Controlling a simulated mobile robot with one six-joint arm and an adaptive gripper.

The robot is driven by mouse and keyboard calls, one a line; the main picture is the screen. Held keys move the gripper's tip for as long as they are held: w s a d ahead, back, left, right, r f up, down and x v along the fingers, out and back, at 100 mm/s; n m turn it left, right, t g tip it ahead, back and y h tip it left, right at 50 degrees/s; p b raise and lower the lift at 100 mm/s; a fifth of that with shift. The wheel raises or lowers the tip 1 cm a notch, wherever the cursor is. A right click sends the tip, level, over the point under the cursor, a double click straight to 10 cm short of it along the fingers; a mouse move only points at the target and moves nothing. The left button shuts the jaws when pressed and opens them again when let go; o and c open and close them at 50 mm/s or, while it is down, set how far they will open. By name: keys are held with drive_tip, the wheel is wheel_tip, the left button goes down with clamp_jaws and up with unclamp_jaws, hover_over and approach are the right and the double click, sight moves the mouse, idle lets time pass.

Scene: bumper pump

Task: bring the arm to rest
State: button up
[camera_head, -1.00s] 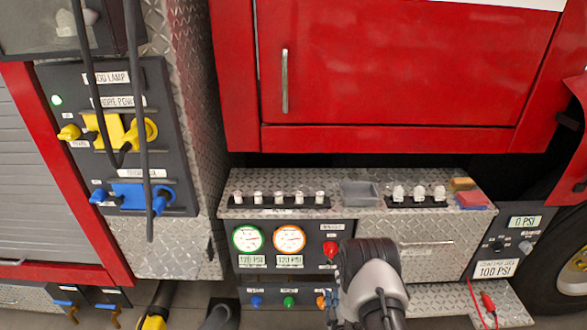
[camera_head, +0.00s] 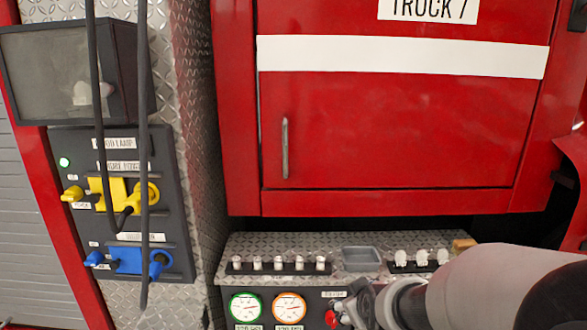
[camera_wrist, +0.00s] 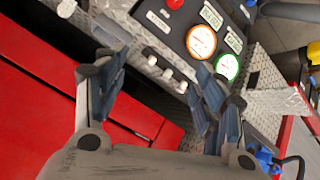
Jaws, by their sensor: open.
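My arm reaches in from the lower right in the head view, in front of the diamond-plate bumper (camera_head: 340,243). My gripper (camera_wrist: 160,80) shows in the wrist view with its two fingers spread apart and nothing between them. Beyond the fingers are the bumper's pump panel, an orange-rimmed gauge (camera_wrist: 201,41), a green-rimmed gauge (camera_wrist: 227,66) and a red knob (camera_wrist: 174,3). In the head view the arm's links hide the right part of the bumper and panel. The red knob (camera_head: 331,318) shows close beside the arm.
A row of white-capped fittings (camera_head: 278,265) and a grey tray (camera_head: 361,258) are on the bumper top. A red cabinet door (camera_head: 390,130) with a handle rises behind. A panel with yellow (camera_head: 110,195) and blue plugs (camera_head: 127,260) and hanging black cables is at left.

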drive_tip(key=s+r+m+g, duration=0.2)
drive_tip(key=s+r, duration=0.1)
drive_tip(key=s, duration=1.1)
drive_tip(key=s+r+m+g, duration=0.2)
drive_tip(key=s+r+m, duration=0.1)
drive_tip(key=s, duration=1.1)
drive_tip(key=shift+s+d+r+g, duration=0.15)
drive_tip(key=shift+s+r+g, duration=0.1)
drive_tip(key=shift+r+g, duration=0.1)
drive_tip(key=shift+c, duration=0.3)
